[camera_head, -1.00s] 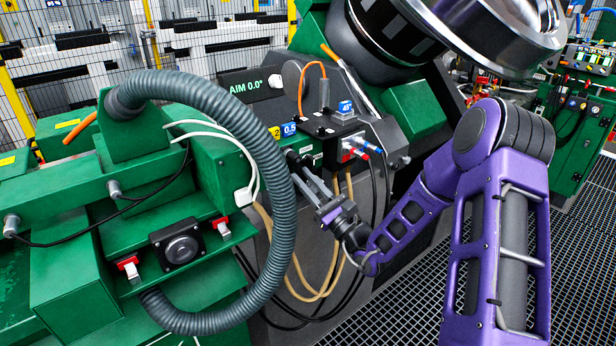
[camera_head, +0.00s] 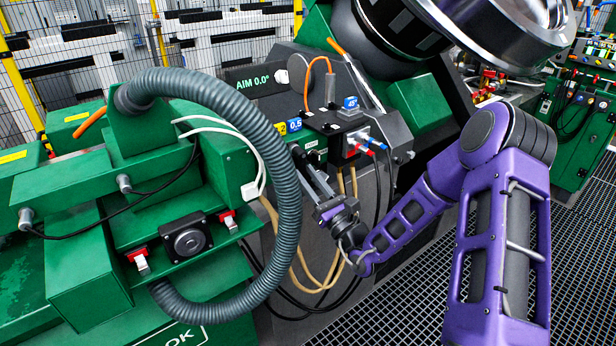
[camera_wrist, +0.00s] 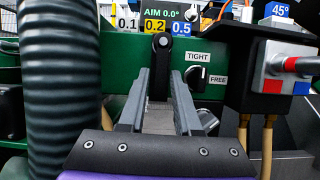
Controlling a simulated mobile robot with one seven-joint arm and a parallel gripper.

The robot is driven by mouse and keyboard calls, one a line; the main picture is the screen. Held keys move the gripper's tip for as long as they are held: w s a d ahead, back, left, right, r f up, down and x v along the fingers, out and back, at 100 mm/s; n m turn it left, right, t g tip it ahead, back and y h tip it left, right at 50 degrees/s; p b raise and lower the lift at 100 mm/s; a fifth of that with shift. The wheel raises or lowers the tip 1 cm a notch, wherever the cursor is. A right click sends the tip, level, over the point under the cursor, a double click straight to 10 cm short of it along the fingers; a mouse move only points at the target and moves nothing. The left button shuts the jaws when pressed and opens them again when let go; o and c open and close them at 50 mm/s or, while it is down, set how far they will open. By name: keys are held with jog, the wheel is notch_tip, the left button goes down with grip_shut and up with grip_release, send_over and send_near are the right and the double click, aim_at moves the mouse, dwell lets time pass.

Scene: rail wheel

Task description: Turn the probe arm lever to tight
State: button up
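In the wrist view, a black lever-like part with a round end (camera_wrist: 162,43) stands upright on the green panel, between and beyond my fingertips. A dark rounded knob (camera_wrist: 193,77) is beside the white TIGHT label (camera_wrist: 198,55) and FREE label (camera_wrist: 218,80), partly hidden by my right finger. I cannot tell for sure which part is the probe arm lever. My gripper (camera_wrist: 160,76) is open, with a clear gap and nothing visibly clamped. In the head view, my gripper (camera_head: 308,164) points at the panel below the number tags; the lever is too small to make out there.
A thick grey corrugated hose (camera_head: 287,190) loops close left of my gripper; it also shows in the wrist view (camera_wrist: 60,80). A grey connector box (camera_wrist: 285,72) juts out at the right. Tan cables (camera_head: 325,275) hang below. Grated floor (camera_head: 400,300) lies at the right.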

jog(key=shift+o, duration=1.3)
jog(key=v, duration=1.7)
jog(key=shift+s+b, duration=0.25)
jog(key=shift+b, duration=0.2)
